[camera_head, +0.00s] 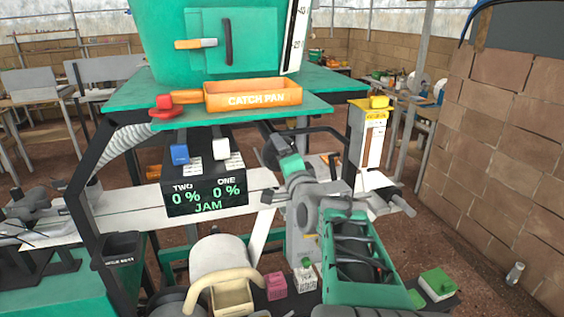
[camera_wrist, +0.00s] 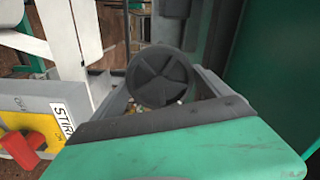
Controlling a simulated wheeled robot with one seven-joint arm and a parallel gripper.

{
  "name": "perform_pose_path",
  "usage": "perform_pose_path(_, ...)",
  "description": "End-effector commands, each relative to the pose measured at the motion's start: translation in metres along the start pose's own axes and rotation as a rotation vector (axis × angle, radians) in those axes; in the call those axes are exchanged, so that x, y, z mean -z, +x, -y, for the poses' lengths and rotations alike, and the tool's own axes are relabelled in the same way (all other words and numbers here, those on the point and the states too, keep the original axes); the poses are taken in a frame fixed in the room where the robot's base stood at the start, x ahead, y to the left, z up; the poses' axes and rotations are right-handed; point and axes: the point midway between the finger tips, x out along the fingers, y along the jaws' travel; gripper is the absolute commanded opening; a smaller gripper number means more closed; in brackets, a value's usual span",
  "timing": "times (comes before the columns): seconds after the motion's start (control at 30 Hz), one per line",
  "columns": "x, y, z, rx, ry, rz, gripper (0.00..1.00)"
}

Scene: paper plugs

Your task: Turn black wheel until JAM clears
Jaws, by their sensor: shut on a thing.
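A round black wheel (camera_wrist: 162,76) with spokes shows in the wrist view between my fingers. My gripper (camera_wrist: 160,92) is shut on it. In the head view my gripper (camera_head: 268,152) reaches to the right of the display, and the wheel is mostly hidden behind dark parts there. The black display (camera_head: 206,194) reads TWO 0 % and ONE 0 %, with JAM in green letters below.
An orange catch pan (camera_head: 252,97) sits on the green shelf above. A blue lever (camera_head: 179,154) and a white lever (camera_head: 221,149) stand above the display. A red knob (camera_wrist: 24,146) on a grey box labelled STIR is at lower left in the wrist view.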

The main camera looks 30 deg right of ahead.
Motion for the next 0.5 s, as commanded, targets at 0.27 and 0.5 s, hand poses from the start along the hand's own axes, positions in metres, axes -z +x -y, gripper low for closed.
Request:
perform_pose_path(0.27, -0.0012, 0.0001, -0.0045, -0.002, -0.114, 0.001, 0.46)
perform_pose_path(0.5, -0.0013, 0.0, -0.0045, -0.002, -0.211, 0.001, 0.46)
